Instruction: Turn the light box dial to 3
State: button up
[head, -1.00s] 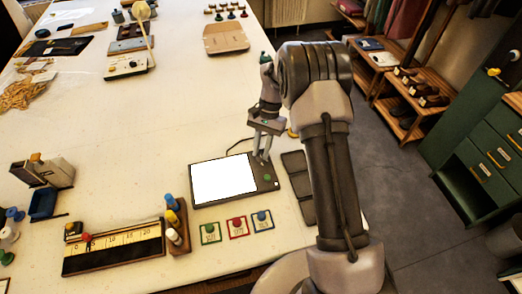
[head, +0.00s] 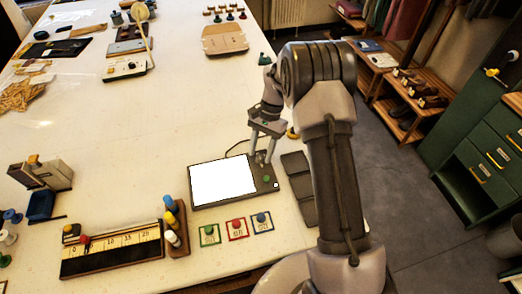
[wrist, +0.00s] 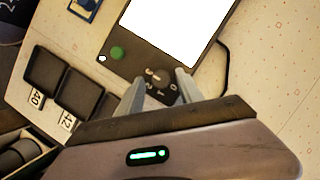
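The light box (head: 196,204) lies flat on the table, a dark slab with a bright white panel. Its dark round dial (wrist: 157,79) shows in the wrist view, with the digits 0, 1 and 2 readable around it. A green button (wrist: 117,53) sits beside the dial. My gripper (head: 261,157) is over the dial end of the box. In the wrist view its two fingers (wrist: 160,79) are apart, one on each side of the dial. I cannot tell whether they touch it. The dial's pointer is too small to read surely.
Dark square pads (head: 298,183) lie right of the box near the table edge. Red, green and blue buttons on cards (head: 236,229) and a ruler tray (head: 110,253) lie in front. A cable runs behind the box.

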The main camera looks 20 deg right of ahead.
jog(key=p+v, duration=0.4)
jog(key=v, duration=1.3)
jog(key=shift+r+p, duration=0.25)
jog(key=shift+p, duration=0.05)
jog(key=s+a+r+n+t+h+b, duration=0.1)
jog(key=s+a+r+t+b, duration=0.15)
jog(key=s+r+b, duration=0.35)
jog(key=s+a+r+n+t+b, duration=0.2)
jog(key=s+a+r+b, duration=0.15)
jog(key=s, duration=0.45)
jog(key=s+a+f+n+t+b, duration=0.1)
jog(key=s+f, duration=0.3)
jog(key=s, duration=0.4)
jog(key=s+a+f+t+b, duration=0.2)
jog(key=s+f+t+b, duration=0.1)
jog(key=s, duration=0.5)
jog(key=shift+s+a+f+n+b, duration=0.2)
jog(key=shift+f+n+b, duration=0.2)
jog(key=shift+f+b, duration=0.4)
